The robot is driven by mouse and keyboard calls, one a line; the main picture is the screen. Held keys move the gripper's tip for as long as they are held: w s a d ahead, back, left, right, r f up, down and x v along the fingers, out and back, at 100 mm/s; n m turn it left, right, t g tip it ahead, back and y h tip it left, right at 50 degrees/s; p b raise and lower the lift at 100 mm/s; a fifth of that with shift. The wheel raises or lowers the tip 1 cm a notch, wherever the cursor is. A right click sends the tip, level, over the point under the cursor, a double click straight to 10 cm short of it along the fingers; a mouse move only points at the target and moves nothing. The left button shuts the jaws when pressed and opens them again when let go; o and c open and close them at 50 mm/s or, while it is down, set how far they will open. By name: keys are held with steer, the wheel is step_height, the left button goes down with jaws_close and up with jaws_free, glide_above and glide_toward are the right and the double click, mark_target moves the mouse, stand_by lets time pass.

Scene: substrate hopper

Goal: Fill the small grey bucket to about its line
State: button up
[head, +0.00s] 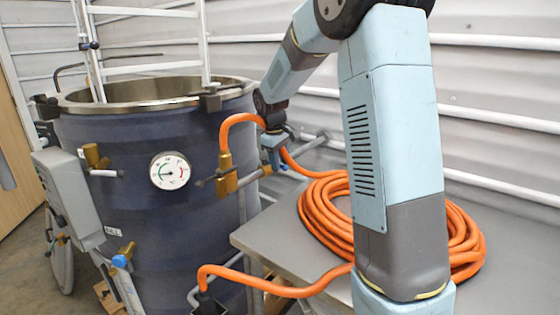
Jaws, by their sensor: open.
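A large dark blue drum (130,217) with a steel rim stands at the left. A brass valve fitting (226,178) sits on its right side, with an orange hose (232,124) rising from it. My gripper (274,158) is small in view at the drum's right side, close to the hose. It is open, and I cannot tell whether it touches the hose. A dark grey, box-like shape (196,296) is cut off at the bottom edge, around the hose's lower end. I cannot tell whether it is the small grey bucket. No fill line or contents show.
A grey metal table (270,236) on the right bears a coil of orange hose (318,210). My arm covers part of both. A round gauge (170,170) and a grey box (68,195) are on the drum. A white ladder (150,68) stands behind it, before a corrugated wall.

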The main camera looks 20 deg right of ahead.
jaws_close()
stand_by(0.3)
stand_by(0.4)
